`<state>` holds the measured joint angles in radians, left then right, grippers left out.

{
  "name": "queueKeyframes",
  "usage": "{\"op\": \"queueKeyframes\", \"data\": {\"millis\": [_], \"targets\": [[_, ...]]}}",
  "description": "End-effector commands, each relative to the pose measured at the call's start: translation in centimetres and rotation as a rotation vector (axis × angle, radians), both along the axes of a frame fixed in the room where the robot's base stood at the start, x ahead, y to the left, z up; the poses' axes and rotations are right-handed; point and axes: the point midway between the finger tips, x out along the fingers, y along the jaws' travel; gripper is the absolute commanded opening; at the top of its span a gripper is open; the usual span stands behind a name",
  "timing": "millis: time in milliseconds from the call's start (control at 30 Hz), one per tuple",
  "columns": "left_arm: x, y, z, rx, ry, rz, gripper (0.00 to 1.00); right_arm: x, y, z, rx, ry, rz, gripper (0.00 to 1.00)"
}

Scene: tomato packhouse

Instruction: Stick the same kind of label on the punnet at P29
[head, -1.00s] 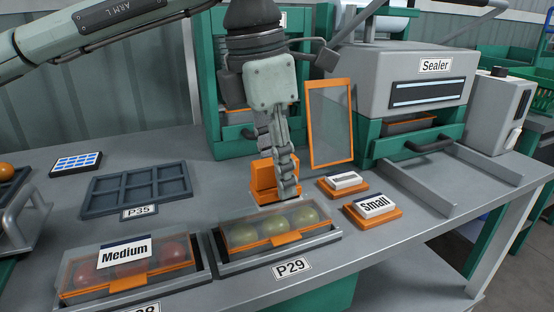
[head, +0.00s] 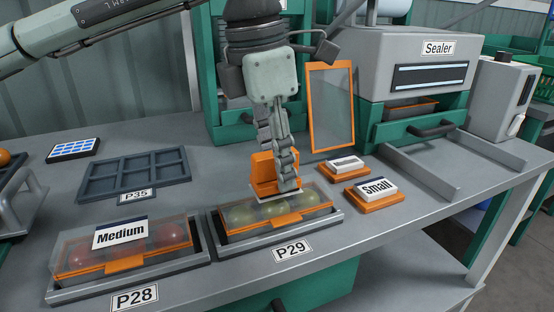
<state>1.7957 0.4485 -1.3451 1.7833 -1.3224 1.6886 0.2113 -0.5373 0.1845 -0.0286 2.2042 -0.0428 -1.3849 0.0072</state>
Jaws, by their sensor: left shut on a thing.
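The punnet at P29 (head: 285,219) holds pale green tomatoes under a clear lid with an orange band, in a grey holder behind the P29 sign (head: 291,250). I see no label on the visible part of its lid. My left gripper (head: 288,184) is shut on an orange block-like piece (head: 263,172) with a thin whitish lower edge. It is over the rear part of this punnet; I cannot tell whether it touches the lid. The punnet at P28 (head: 75,262) holds red tomatoes and bears a "Medium" label (head: 120,233). My right gripper is not in view.
Right of P29 are a "Small" label block (head: 376,188) on an orange base and a similar block (head: 345,163) behind it. The sealer (head: 420,75) stands at the back right. An empty compartment tray (head: 130,176) lies at P35, left of the gripper.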

Motion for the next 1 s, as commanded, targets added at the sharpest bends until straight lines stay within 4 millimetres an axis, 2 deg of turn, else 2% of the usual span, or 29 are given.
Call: {"op": "queueKeyframes", "data": {"millis": [1000], "targets": [[0.00,-0.01,-0.79,0.000,0.000,0.000,0.15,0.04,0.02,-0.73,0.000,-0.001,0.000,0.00]]}}
